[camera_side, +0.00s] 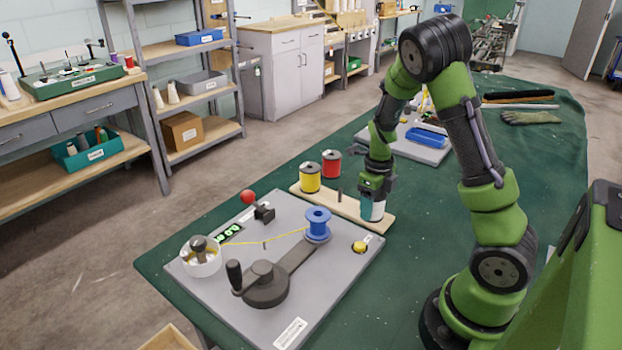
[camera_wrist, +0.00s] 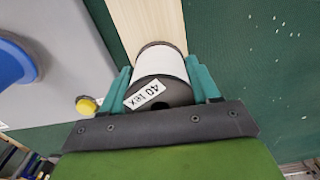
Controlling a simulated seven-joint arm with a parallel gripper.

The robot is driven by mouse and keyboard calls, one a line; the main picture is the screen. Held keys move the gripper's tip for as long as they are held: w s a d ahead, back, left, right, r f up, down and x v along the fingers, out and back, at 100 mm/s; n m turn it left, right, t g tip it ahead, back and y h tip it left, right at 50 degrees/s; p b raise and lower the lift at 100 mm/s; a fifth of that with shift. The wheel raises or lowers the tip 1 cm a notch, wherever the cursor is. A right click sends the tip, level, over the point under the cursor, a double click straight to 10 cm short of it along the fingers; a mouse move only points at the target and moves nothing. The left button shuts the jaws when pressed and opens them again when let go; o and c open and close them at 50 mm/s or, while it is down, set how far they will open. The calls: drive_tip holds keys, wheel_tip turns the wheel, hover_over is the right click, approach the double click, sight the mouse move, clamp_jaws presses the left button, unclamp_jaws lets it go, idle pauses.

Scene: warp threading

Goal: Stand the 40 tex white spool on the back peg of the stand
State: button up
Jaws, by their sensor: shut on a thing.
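The white spool (camera_wrist: 162,66), with dark ends and a "40 tex" label, sits between the teal fingers of my gripper (camera_wrist: 160,76), which is shut on it. In the side view the spool (camera_side: 377,211) is upright under my gripper (camera_side: 372,206), at the right end of the wooden stand (camera_side: 352,207). I cannot tell whether it touches the board or is around a peg. A bare dark peg (camera_side: 340,195) stands left of it. The wrist view shows a bare strip of the stand (camera_wrist: 148,20) beyond the spool.
A yellow spool (camera_side: 310,178) and a red spool (camera_side: 331,163) stand at the stand's far left end. In front is a grey winder plate (camera_side: 330,275) with a blue spool (camera_side: 318,223), a crank (camera_side: 262,282) and a yellow button (camera_side: 359,247). Green cloth right of the stand is clear.

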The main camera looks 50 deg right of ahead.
drive_tip(key=o, duration=1.2)
drive_tip(key=shift+c, duration=0.2)
drive_tip(key=shift+r, duration=0.15)
wheel_tip(320, 180, up, 16)
drive_tip(key=s+a+r+n+t, duration=0.2)
drive_tip(key=a+n, duration=0.5)
drive_tip(key=n, duration=0.4)
drive_tip(key=s+a+r+n+t+y, duration=0.1)
drive_tip(key=s+a+r+n+t, duration=0.1)
drive_tip(key=a+n, duration=0.5)
drive_tip(key=s+a+r+n+t+y, duration=0.1)
drive_tip(key=a+n, duration=0.6)
drive_tip(key=n, duration=0.7)
drive_tip(key=shift+s+a+r+n+t, duration=0.3)
drive_tip(key=shift+s+a+r+t, duration=0.15)
drive_tip(key=shift+s+t, duration=0.5)
